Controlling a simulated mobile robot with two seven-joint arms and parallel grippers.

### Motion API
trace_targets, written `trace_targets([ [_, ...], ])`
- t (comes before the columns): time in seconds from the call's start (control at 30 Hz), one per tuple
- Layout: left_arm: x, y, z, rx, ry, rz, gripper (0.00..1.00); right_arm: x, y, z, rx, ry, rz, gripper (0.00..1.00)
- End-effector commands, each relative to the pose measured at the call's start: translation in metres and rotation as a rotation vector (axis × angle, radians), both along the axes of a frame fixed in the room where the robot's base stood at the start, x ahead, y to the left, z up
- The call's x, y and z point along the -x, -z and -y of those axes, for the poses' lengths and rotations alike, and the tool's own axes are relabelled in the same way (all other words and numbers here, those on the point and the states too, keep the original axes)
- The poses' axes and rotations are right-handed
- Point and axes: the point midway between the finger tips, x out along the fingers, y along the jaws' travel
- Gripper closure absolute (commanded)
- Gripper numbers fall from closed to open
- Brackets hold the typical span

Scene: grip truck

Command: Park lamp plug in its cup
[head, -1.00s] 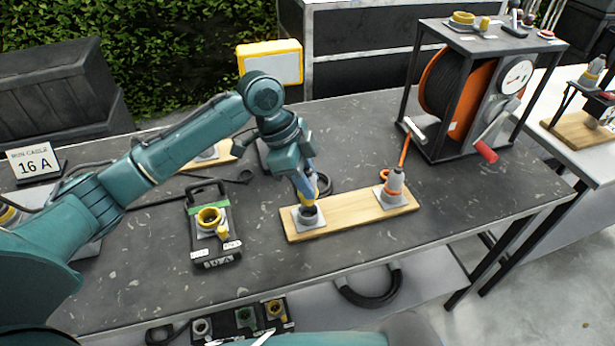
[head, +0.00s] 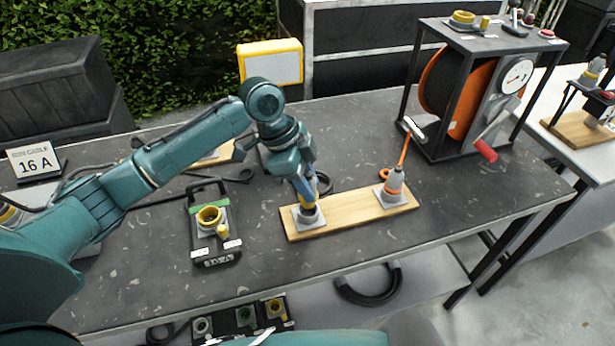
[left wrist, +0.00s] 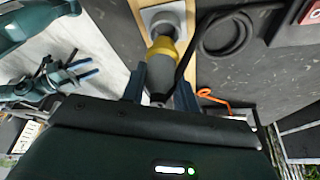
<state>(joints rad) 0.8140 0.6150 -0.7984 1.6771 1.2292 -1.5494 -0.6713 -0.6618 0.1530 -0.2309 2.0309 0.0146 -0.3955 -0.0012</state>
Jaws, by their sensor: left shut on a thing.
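My left gripper (head: 308,190) is shut on the lamp plug, a grey plug with a yellow collar (left wrist: 162,48), and holds it upright over the left end of a wooden board. The plug's lower end is at the grey square cup (head: 308,219), which also shows in the left wrist view (left wrist: 158,17). The plug looks in line with the cup and at its mouth or inside it; the gripper and collar hide how deep. A teal and grey part of mine, seemingly my right gripper (left wrist: 55,82), shows at the left of the wrist view, its jaws unclear.
A black box with a yellow socket (head: 209,218) lies left of the board. A cable reel (head: 460,90) stands at the back right. The table front is clear.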

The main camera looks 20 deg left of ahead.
Motion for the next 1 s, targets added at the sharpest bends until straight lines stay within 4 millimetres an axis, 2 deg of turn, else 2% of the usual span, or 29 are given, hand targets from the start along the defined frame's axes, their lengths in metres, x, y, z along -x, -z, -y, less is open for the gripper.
trace_targets([
  [0.57,0.0000,-0.0001,0.0003,0.001,0.000,0.000,0.96,-0.0016,-0.0030,0.0006,0.001,0.002,0.002,0.54],
  [1.0,-0.0002,0.0034,0.0005,0.002,0.001,0.002,0.96,0.0043,-0.0056,0.0010,0.001,0.002,-0.010,0.54],
])
